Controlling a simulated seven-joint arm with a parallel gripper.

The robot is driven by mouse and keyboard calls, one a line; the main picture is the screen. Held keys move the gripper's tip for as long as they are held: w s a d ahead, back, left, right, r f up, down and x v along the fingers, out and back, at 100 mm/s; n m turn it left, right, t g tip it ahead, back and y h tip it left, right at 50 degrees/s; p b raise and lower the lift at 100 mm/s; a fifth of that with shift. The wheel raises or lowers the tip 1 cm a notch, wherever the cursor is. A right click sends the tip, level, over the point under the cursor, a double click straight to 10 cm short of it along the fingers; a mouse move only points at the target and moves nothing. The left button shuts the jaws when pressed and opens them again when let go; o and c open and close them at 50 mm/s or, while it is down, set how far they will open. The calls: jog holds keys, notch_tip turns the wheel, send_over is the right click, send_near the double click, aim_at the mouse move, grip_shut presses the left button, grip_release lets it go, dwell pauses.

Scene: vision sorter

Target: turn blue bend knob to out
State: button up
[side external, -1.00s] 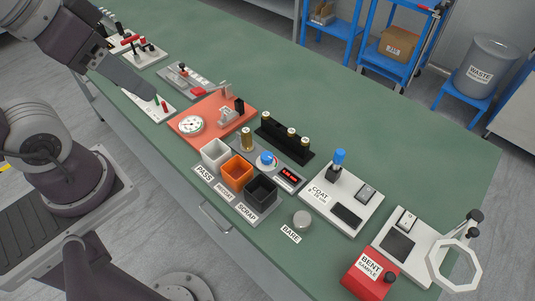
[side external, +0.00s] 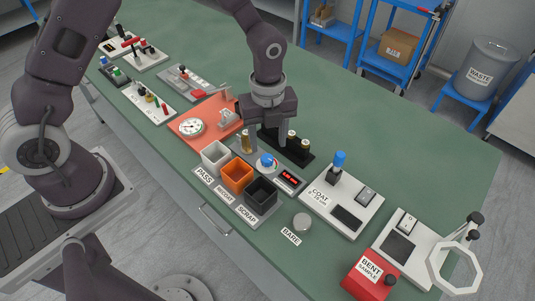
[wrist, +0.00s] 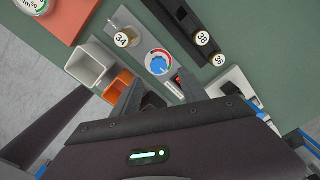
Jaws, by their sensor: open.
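The blue knob (side external: 267,160) sits on a round dial with a coloured scale, on a grey panel (side external: 250,159) beside a red digital display (side external: 288,177). In the wrist view the blue knob (wrist: 159,66) shows clear of the fingers, with a red and green arc around it. My gripper (side external: 267,138) points down, open and empty, above the panel and just behind the knob in the side view. The knob's pointer setting is too small to read.
White, orange (side external: 237,174) and black (side external: 261,193) bins stand in front of the knob. A brass part marked 34 (wrist: 122,39) stands beside it. A black rack (side external: 292,148) with brass parts lies behind. Green table to the right rear is clear.

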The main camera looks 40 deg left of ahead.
aim_at(267, 159)
notch_tip(267, 159, down, 6)
jog(key=shift+f, duration=0.1)
grip_shut()
